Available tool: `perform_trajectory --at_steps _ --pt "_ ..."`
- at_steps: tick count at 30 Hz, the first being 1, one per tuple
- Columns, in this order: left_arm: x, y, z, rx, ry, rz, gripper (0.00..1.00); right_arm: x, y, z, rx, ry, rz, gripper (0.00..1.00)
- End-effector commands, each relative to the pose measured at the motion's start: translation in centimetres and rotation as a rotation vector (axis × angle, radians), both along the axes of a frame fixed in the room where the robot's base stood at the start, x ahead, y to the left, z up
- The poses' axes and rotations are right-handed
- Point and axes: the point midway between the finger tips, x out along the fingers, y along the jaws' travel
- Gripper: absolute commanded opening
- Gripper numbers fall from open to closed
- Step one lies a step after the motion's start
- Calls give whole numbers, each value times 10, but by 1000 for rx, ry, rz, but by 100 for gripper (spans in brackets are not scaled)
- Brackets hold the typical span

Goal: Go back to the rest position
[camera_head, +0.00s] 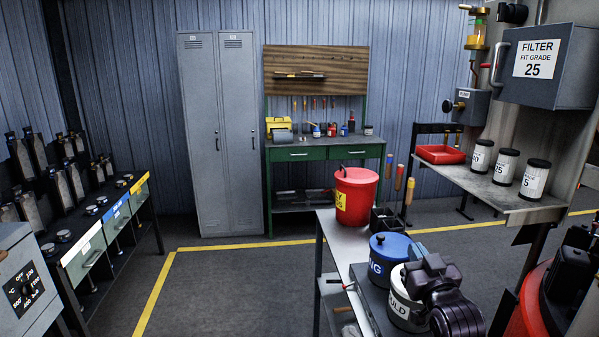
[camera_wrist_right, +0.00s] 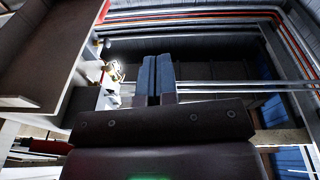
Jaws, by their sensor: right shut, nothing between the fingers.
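My right gripper (camera_head: 436,284) is at the lower right of the head view, dark, in front of a white can (camera_head: 398,300) with black lettering, and hides part of it. I cannot tell whether it touches the can. In the right wrist view its two fingers (camera_wrist_right: 156,78) are pressed together with nothing between them. My left gripper is not in view.
A blue-lidded can (camera_head: 388,255) and a red bucket (camera_head: 356,196) stand on the near table. A shelf (camera_head: 490,195) with several labelled jars is at the right. Lockers (camera_head: 218,135) and a green workbench (camera_head: 325,155) stand behind. The floor (camera_head: 240,285) at left centre is clear.

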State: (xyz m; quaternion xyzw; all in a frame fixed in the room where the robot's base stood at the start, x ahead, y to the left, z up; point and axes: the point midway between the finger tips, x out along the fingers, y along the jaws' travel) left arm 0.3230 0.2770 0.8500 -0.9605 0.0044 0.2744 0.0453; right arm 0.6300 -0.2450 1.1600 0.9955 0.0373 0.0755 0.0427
Motion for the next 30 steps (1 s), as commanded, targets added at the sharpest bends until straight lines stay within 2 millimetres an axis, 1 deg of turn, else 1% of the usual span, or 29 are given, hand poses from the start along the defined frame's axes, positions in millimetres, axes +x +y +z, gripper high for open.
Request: perform_trajectory --at_steps 1,2,3,5,6,8,9,11,12,14,15,17,18,21,24,26,29,30 --pt "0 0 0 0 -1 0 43 -16 -2 -27 -15 46 -6 0" --pt "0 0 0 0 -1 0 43 -24 -2 -41 -24 69 -9 0" --pt "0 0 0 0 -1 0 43 -35 -3 -59 -33 99 -13 0" --pt "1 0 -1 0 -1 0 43 -54 -4 -85 -44 144 -16 0" --pt "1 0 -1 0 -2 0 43 -67 -5 -102 -49 176 -19 0" --pt "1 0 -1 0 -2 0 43 -87 -6 -127 -55 225 -21 0" --pt "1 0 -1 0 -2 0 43 -101 -6 -144 -55 258 -22 0" --pt "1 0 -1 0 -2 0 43 -123 -7 -168 -53 309 -24 0" --pt "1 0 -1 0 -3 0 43 -138 -8 -184 -52 345 -26 0" --pt "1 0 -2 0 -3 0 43 -162 -10 -208 -48 401 -31 0" --pt "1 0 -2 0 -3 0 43 -179 -11 -223 -46 439 -34 0" --pt "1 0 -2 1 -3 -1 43 -204 -14 -246 -42 496 -41 0" --pt "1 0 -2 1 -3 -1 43 -221 -16 -259 -40 530 -47 0" --pt "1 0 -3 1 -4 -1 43 -257 -23 -285 -36 605 -67 0" --pt "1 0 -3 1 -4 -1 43 -285 -28 -301 -33 659 -82 0" --pt "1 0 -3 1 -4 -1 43 -295 -30 -307 -31 679 -88 0" --pt "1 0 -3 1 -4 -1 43 -305 -32 -312 -30 698 -93 14" --pt "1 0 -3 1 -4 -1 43 -306 -32 -313 -30 701 -95 20"
